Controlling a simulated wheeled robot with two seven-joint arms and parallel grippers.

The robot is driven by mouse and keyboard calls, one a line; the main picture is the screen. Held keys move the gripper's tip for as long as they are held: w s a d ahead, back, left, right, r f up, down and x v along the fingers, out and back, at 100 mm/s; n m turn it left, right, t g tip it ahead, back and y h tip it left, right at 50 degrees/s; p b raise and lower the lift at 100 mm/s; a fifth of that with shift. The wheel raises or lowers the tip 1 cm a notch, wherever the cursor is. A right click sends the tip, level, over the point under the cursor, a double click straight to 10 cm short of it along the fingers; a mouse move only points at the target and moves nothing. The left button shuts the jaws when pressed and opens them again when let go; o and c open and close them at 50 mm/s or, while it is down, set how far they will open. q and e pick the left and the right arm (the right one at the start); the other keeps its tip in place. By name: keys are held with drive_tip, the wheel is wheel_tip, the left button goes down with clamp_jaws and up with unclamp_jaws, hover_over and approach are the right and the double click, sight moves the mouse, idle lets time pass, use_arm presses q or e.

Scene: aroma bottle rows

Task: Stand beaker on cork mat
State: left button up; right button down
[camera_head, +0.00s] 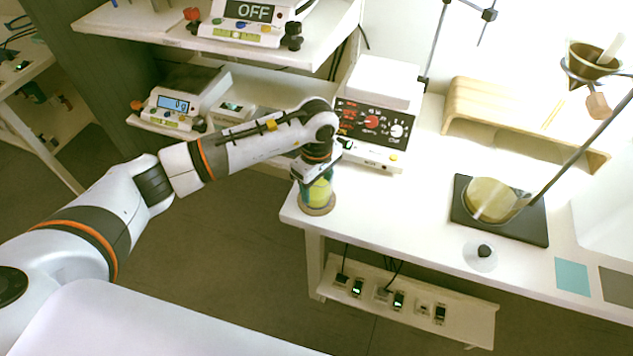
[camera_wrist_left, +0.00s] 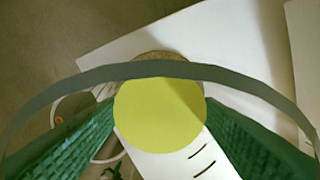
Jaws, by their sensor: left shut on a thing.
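The beaker (camera_head: 320,194) with yellow-green contents is at the near left corner of the white bench. Its contents show as a yellow disc in the left wrist view (camera_wrist_left: 158,115). My left gripper (camera_head: 318,178) is shut on the beaker from above, with green ridged fingers on both sides in the left wrist view. The round cork mat (camera_head: 318,211) lies directly below the beaker, and its far edge shows in the left wrist view (camera_wrist_left: 160,56). The beaker looks upright; I cannot tell whether its base touches the mat. My right gripper is out of view.
A hotplate-like device (camera_head: 375,125) with red and white dials stands just behind the mat. A black stand base (camera_head: 520,228) carries a round flask (camera_head: 490,200) to the right. A wooden rack (camera_head: 490,108) is at the back. The bench edges are close to the mat.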

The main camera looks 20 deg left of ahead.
use_arm(q)
drive_tip(key=o, duration=1.1)
drive_tip(key=shift+f, duration=0.1)
drive_tip(key=shift+r, duration=0.35)
wheel_tip(320, 180, up, 12)
drive_tip(key=shift+f+b, duration=0.15)
drive_tip(key=shift+b, duration=0.2)
drive_tip(key=shift+d+f, duration=0.1)
